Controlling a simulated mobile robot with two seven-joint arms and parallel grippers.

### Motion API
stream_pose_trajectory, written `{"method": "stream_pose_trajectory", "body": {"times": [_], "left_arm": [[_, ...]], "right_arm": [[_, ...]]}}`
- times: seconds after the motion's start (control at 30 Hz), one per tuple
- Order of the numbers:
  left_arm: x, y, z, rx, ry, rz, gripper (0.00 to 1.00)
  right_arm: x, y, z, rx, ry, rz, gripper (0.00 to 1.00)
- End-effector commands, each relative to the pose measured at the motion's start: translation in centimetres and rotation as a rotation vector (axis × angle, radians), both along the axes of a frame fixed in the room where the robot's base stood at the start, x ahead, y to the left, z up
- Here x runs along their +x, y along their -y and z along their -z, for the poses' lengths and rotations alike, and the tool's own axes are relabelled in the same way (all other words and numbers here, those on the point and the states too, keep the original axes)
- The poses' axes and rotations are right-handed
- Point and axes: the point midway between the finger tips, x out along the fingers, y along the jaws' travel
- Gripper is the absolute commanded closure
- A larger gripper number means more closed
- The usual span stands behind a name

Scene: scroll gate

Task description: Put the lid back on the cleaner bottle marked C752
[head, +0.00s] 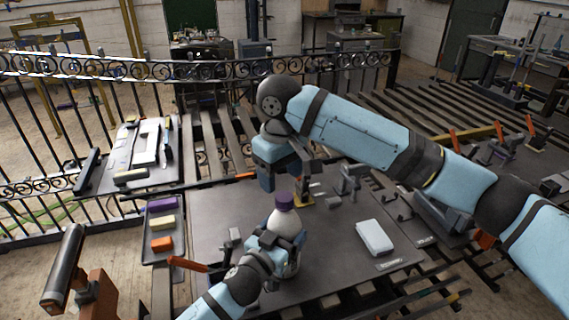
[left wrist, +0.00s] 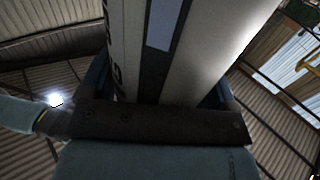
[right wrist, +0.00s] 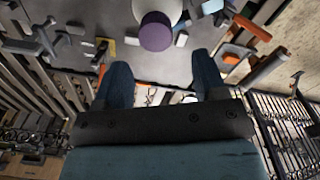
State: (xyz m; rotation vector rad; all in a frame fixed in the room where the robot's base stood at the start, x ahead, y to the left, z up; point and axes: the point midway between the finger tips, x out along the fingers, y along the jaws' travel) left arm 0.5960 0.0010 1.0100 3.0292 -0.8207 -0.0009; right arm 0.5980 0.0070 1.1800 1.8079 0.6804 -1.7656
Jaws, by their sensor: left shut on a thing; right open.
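A white bottle (head: 286,222) with a purple lid (head: 284,200) on its top stands upright over the dark table. My left gripper (head: 284,240) is shut around the bottle's body. In the left wrist view the bottle's white and grey side (left wrist: 205,50) fills the space between the fingers; its marking is only partly visible and I cannot read it. My right gripper (head: 282,180) is above the bottle, pointing down. In the right wrist view its open fingers (right wrist: 163,85) are empty, and the purple lid (right wrist: 156,31) shows beyond their tips. I cannot tell whether the lid is fully seated.
The dark table (head: 215,210) carries a white box (head: 374,238) at the right and small grey fixtures (head: 345,180) behind the bottle. A tray with coloured blocks (head: 162,222) is at the left. A black iron fence (head: 60,120) runs behind. The table's front right is mostly clear.

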Motion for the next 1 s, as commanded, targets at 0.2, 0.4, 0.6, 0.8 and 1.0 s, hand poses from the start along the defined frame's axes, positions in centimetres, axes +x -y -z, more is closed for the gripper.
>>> {"method": "stream_pose_trajectory", "body": {"times": [0.2,0.4,0.6,0.8,1.0], "left_arm": [[0.0,0.0,0.1,0.001,-0.003,0.0,0.84],[0.0,0.0,0.1,0.001,-0.003,0.0,0.84],[0.0,0.0,0.1,0.0,-0.002,0.0,0.84],[0.0,0.0,0.1,0.0,-0.002,0.0,0.84],[0.0,0.0,0.1,0.0,-0.002,0.0,0.84]], "right_arm": [[0.0,0.2,-0.8,-0.011,-0.006,-0.502,0.35],[0.1,0.4,-1.5,-0.018,-0.013,-0.959,0.35],[0.1,0.6,-2.0,-0.019,-0.02,-1.324,0.35],[0.0,0.7,-2.2,-0.017,-0.022,-1.509,0.35],[0.0,0.7,-2.3,-0.017,-0.023,-1.542,0.35]]}}
